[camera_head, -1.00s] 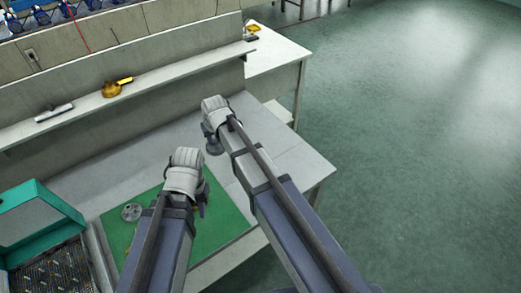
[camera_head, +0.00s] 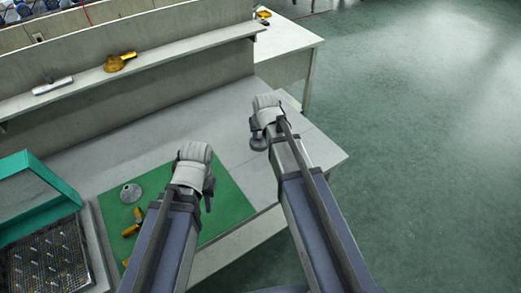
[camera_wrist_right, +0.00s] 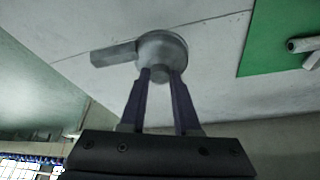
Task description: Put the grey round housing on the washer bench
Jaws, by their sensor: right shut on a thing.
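My right gripper (camera_wrist_right: 160,80) is shut on the grey round housing (camera_wrist_right: 163,50), a round body with a flat arm sticking out to the left in the right wrist view. In the head view the housing (camera_head: 258,142) hangs under my right gripper (camera_head: 259,130), over the bare grey bench top (camera_head: 305,140) right of the green mat. I cannot tell whether it touches the bench. My left gripper (camera_head: 208,195) is over the mat's right part; its jaws are too hidden to read. Which bench is the washer bench is not marked.
A light grey disc (camera_head: 131,193) and yellow parts (camera_head: 133,222) lie on the green mat (camera_head: 234,208). A teal-lidded box (camera_head: 35,200) and mesh tray (camera_head: 45,262) stand at left. A shelf (camera_head: 180,55) runs behind; another white bench (camera_head: 290,45) stands beyond.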

